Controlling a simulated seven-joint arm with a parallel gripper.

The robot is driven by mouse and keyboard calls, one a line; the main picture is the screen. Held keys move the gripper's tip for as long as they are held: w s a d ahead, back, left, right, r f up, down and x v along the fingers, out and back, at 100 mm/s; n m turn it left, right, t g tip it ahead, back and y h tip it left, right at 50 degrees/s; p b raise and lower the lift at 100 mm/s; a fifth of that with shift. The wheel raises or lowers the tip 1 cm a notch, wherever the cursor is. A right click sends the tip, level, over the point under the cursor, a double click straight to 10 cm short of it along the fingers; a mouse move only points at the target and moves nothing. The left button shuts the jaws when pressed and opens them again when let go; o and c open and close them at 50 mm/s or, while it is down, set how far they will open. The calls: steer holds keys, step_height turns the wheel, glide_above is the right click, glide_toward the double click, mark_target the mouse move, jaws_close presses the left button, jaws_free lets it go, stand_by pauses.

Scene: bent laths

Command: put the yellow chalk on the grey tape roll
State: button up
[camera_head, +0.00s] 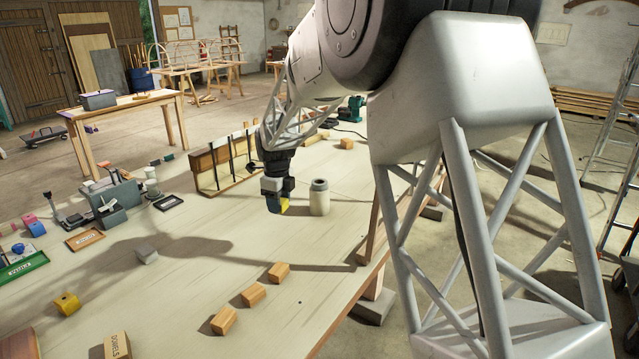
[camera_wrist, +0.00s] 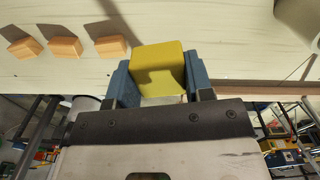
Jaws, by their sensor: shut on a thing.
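The yellow chalk (camera_wrist: 158,68) is a block-like yellow piece held between the blue fingers of my gripper (camera_wrist: 160,88). In the head view my gripper (camera_head: 275,203) points down over the far middle of the table, with the yellow showing at its tip. Just right of it stands a pale cylinder (camera_head: 319,202) with a grey ring-like top (camera_head: 319,184), which may be the grey tape roll; I cannot tell for sure. A grey rounded shape (camera_wrist: 300,12) also shows at the top right of the wrist view. The gap between chalk and table is unclear.
Several wooden blocks (camera_head: 253,294) lie in a row near the front. A grey block (camera_head: 147,254) and another yellow piece (camera_head: 67,303) lie to the left. A wooden rack (camera_head: 222,162) stands behind my gripper. The table's middle is mostly clear.

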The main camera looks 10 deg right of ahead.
steer(key=w+d+r+m, duration=0.1)
steer(key=d, duration=0.6)
steer(key=w+d+r+m, duration=0.1)
steer(key=d+r, duration=0.1)
steer(key=d, duration=0.6)
steer(key=shift+w+r, duration=0.15)
steer(key=shift+w, duration=0.1)
steer(key=shift+w, duration=0.1)
glide_above(319, 182)
steer(key=shift+d+f, duration=0.1)
steer(key=shift+f, duration=0.6)
steer(key=shift+f, duration=0.15)
steer(key=shift+f, duration=1.65)
steer(key=shift+f, duration=0.15)
steer(key=o, duration=1)
step_height(319, 182, up, 12)
steer(key=shift+r, duration=0.2)
